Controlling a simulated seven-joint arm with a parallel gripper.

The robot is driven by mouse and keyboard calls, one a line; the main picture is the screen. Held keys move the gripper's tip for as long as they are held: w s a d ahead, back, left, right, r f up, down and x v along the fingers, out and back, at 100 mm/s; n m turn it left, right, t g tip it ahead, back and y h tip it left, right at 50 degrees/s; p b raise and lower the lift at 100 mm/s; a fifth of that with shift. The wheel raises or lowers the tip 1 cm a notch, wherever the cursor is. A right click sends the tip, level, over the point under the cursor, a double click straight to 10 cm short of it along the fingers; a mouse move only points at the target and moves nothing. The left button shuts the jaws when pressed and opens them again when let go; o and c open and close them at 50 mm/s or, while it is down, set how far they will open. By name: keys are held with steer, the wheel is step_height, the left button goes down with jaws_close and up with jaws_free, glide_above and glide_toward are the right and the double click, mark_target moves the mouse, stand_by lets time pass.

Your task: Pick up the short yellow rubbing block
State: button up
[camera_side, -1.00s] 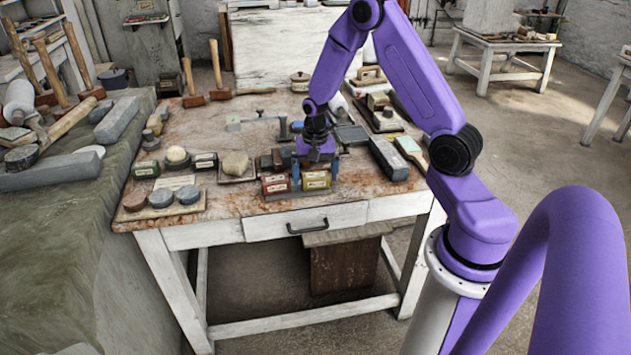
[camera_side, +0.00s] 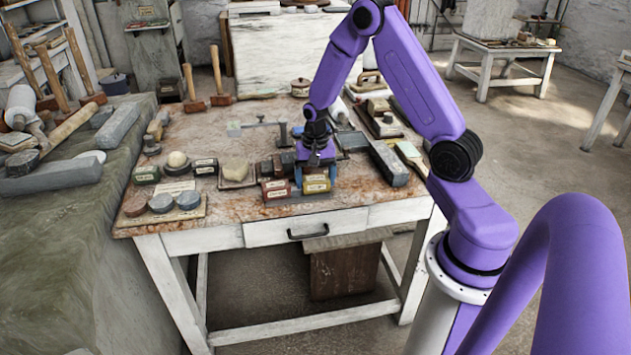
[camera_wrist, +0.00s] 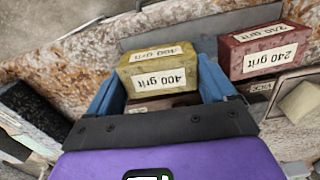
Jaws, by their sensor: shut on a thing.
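The short yellow rubbing block (camera_wrist: 157,68), labelled 400 grit, sits between the two blue fingers of my gripper (camera_wrist: 160,88) in the wrist view. My gripper is shut on it. In the side view, the yellow block (camera_side: 316,185) is under my gripper (camera_side: 317,172) near the front edge of the table. Whether it touches the surface below is hard to tell. A red block (camera_wrist: 264,50) labelled 240 grit stands beside it, apart from the fingers; it also shows in the side view (camera_side: 276,190).
A dark grey block (camera_side: 388,163) lies to the right on the worn table (camera_side: 230,211). A board with round pieces (camera_side: 131,220) is at the front left. Several small dark blocks stand close behind the red block. The table's front edge is near.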

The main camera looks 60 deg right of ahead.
step_height(320, 180, up, 2)
steer(key=shift+r, duration=0.15)
steer(key=s+a+r, duration=0.2)
steer(key=s+r, duration=0.3)
steer(key=s, duration=0.1)
steer(key=s+a+r, duration=0.2)
steer(key=s+r, duration=0.2)
steer(key=s, duration=0.3)
steer(key=shift+s+a+r, duration=0.15)
steer(key=shift+a+r, duration=0.1)
steer(key=shift+r, duration=0.15)
steer(key=o, duration=0.7)
steer(key=c, duration=0.6)
